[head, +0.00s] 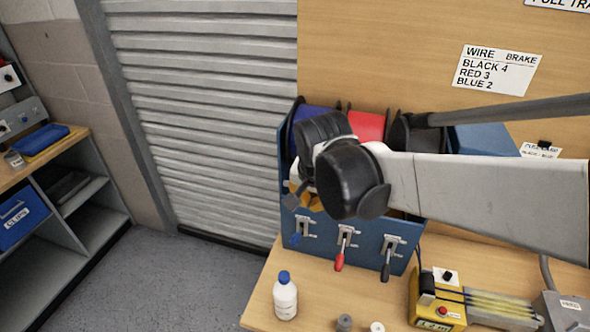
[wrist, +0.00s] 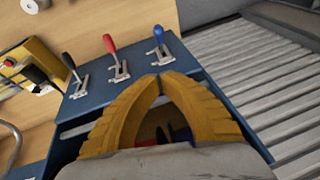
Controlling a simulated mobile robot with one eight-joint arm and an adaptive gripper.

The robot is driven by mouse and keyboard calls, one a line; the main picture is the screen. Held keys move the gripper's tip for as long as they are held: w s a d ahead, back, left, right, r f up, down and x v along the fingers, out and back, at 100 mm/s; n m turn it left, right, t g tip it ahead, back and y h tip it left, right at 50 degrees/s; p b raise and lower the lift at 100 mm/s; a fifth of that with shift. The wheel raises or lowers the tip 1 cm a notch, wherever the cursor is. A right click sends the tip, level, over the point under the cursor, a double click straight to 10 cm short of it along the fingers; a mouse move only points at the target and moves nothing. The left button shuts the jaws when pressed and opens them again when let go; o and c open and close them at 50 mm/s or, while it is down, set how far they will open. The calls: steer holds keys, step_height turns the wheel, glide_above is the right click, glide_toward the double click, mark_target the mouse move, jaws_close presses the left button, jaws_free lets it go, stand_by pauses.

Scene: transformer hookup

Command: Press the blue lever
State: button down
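The blue lever (wrist: 158,36) stands on a metal bracket at the right end of the blue panel in the wrist view. In the head view the blue lever (head: 296,239) is the leftmost of three, small and just below my gripper. My gripper (wrist: 160,78) has yellow-brown fingers whose tips meet, with nothing seen between them. The tips appear close to the blue lever's bracket, but I cannot tell if they touch. In the head view my gripper (head: 303,196) is largely hidden behind my dark wrist.
A red lever (head: 340,260) and a black lever (head: 386,271) sit beside the blue one on the blue spool rack (head: 360,240). A white bottle (head: 285,297) stands on the bench in front. A yellow tool (head: 438,312) lies at right. A shutter (head: 205,110) is left.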

steer(key=b, duration=0.4)
glide_above(298, 234)
steer(key=d, duration=0.2)
step_height(298, 234, down, 9)
steer(key=shift+s+a+f+b, duration=0.15)
steer(key=shift+a+f+b, duration=0.1)
steer(key=shift+f, duration=0.7)
steer(key=shift+s+a+f+b, duration=0.1)
steer(key=shift+a+f+b, duration=0.15)
steer(key=shift+f, duration=0.7)
steer(key=shift+s+f, duration=0.1)
steer(key=shift+s+a+f+t+b, duration=0.1)
steer(key=shift+t+b, duration=0.25)
steer(key=shift+t, duration=0.05)
